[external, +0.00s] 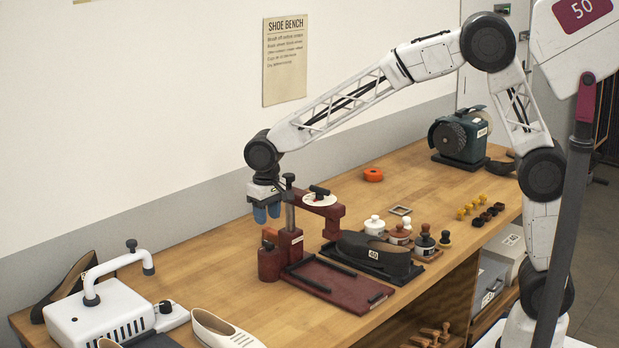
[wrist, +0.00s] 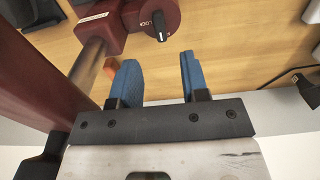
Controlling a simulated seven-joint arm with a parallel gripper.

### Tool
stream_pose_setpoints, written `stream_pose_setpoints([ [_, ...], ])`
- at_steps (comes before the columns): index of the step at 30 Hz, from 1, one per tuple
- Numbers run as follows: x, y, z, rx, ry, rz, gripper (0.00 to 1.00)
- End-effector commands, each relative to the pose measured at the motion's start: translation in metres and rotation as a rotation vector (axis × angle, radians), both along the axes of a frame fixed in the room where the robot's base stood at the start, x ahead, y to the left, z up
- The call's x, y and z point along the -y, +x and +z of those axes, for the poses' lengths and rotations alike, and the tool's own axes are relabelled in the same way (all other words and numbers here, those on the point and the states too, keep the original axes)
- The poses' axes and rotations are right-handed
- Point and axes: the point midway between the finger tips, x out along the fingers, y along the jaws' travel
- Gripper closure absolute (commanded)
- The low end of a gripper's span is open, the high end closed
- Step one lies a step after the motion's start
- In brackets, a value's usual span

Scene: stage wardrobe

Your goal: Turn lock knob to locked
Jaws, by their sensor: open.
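A dark red press with an upright metal post (external: 290,215) stands on the bench. A round dark red knob (external: 270,262) is at the left side of its block. In the wrist view, the knob (wrist: 168,14) is at the top edge, partly cut off, with a black pointer bar and partly readable lock lettering on its face. My gripper (external: 267,214) hangs above the knob, left of the post, blue fingers pointing down. In the wrist view, my gripper (wrist: 158,78) is open and empty, with the knob beyond its fingertips and apart from them.
The metal post (wrist: 88,66) is close beside my left finger in the wrist view. A white dial with a black handle (external: 320,198) tops the press arm. A dark shoe form (external: 375,255) stands to the right. A white machine (external: 105,315) is at front left.

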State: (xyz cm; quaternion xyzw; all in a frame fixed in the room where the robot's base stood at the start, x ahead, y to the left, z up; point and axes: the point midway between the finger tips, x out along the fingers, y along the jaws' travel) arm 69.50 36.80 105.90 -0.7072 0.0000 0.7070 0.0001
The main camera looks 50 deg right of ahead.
Motion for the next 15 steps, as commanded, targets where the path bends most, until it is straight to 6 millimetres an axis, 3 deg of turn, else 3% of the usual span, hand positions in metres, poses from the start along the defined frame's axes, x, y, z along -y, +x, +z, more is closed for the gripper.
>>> stream_pose_setpoints([
  [8, 0.0, 0.0, -0.004, -0.001, -0.001, 0.0, 0.58],
  [15, 0.0, 0.0, -0.023, -0.002, -0.001, 0.0, 0.58],
])
